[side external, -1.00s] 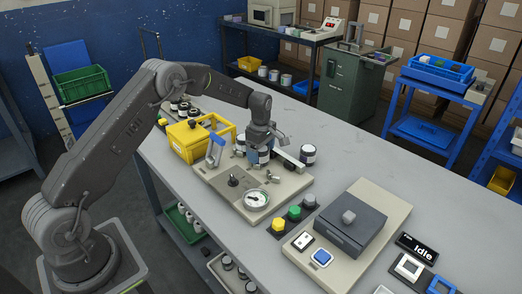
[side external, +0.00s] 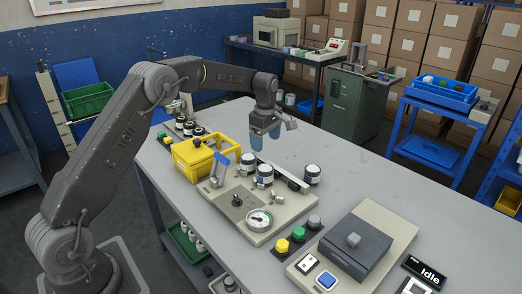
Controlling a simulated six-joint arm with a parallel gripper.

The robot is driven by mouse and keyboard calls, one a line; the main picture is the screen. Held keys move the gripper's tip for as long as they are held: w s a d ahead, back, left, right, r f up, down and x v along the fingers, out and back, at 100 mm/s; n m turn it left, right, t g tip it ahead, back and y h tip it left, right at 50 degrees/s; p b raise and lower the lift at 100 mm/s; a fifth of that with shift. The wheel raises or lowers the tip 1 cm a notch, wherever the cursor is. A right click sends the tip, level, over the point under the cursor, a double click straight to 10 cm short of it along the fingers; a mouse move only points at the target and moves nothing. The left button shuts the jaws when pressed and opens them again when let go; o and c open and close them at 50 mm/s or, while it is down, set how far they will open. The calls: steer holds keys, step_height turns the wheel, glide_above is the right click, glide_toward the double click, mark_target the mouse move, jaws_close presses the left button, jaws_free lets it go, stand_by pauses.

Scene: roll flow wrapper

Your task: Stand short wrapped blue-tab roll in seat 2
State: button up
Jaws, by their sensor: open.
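My gripper (side external: 264,146) hangs empty above the far side of the beige fixture plate (side external: 288,213), its bluish fingers apart and pointing down. Below it, two dark-topped, white-wrapped rolls stand upright on the plate: a left one (side external: 248,166) and a right one (side external: 265,174). A bit of blue shows low on the right one, but it is too small to be sure it is a tab. A third dark-topped roll (side external: 312,174) stands further right, by the plate's far edge. The seat numbers cannot be read.
A round gauge (side external: 259,220) and a black knob are on the plate. Buttons (side external: 298,235) and a grey-lidded box (side external: 358,250) lie to the right.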

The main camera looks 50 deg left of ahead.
steer(key=s+d+r+m+t, duration=0.2)
steer(key=s+d+r+m, duration=0.3)
steer(key=s+r, duration=0.35)
steer(key=s+d+r+m+t, duration=0.1)
steer(key=s+d+r+m, duration=0.35)
steer(key=s+r, duration=0.35)
steer(key=s+d+f+m+t, duration=0.1)
steer(key=s+d+f+m, duration=0.1)
steer(key=s+m, duration=0.3)
steer(key=s+d+f+m+t, duration=0.1)
steer(key=s+m, duration=0.4)
steer(key=s, duration=0.9)
steer(key=shift+d+f+m+t, duration=0.3)
steer(key=shift+d+f+m, duration=0.05)
steer(key=shift+d+f, duration=0.15)
steer(key=shift+c, duration=0.2)
